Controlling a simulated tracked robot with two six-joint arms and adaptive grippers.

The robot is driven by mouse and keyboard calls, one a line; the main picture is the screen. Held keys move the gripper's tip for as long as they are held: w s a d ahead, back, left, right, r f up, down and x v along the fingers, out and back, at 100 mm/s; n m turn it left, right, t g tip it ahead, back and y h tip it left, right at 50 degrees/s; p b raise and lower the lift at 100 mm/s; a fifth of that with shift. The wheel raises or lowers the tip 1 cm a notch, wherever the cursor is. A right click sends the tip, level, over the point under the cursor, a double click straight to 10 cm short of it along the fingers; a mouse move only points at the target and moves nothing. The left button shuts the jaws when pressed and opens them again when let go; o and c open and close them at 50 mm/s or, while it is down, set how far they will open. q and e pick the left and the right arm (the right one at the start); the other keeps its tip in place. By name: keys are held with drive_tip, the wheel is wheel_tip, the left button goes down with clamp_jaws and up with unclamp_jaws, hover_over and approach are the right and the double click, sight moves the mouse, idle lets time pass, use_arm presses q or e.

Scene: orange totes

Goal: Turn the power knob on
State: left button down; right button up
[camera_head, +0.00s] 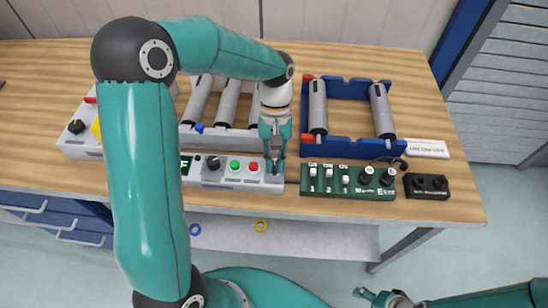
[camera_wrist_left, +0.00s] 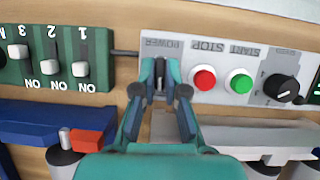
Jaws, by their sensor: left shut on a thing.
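The grey control panel (camera_head: 232,182) carries a black dial, a green button, a red button and, at its right end, the power knob. My left gripper (camera_head: 275,166) reaches down over that end and hides the knob in the head view. In the left wrist view, my left gripper (camera_wrist_left: 160,72) is shut on the dark power knob (camera_wrist_left: 160,82), just below the upside-down POWER label (camera_wrist_left: 160,43). The knob is mostly hidden between the fingers, so its angle cannot be read. My right gripper (camera_head: 382,298) is low at the bottom right, away from the panel.
A green switch box (camera_head: 345,191) stands just right of the panel, with a small black box (camera_head: 427,186) beyond it. A blue frame with grey rollers (camera_head: 345,147) lies behind. My left arm partly covers the panel's lit display (camera_head: 186,167). The table's front edge is close.

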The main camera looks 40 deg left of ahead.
use_arm(q)
drive_tip(key=m+y, duration=0.1)
drive_tip(key=m, duration=0.3)
drive_tip(key=shift+w+d+m+g+y, duration=0.1)
drive_tip(key=shift+m+g+y, duration=0.2)
drive_tip(key=shift+m+y, duration=0.1)
drive_tip(key=m+y, duration=0.1)
drive_tip(key=m, duration=0.3)
drive_tip(key=shift+d+m+y, duration=0.1)
drive_tip(key=shift+m+y, duration=0.3)
drive_tip(key=c, duration=1.2)
unclamp_jaws()
drive_tip(key=v, duration=1.2)
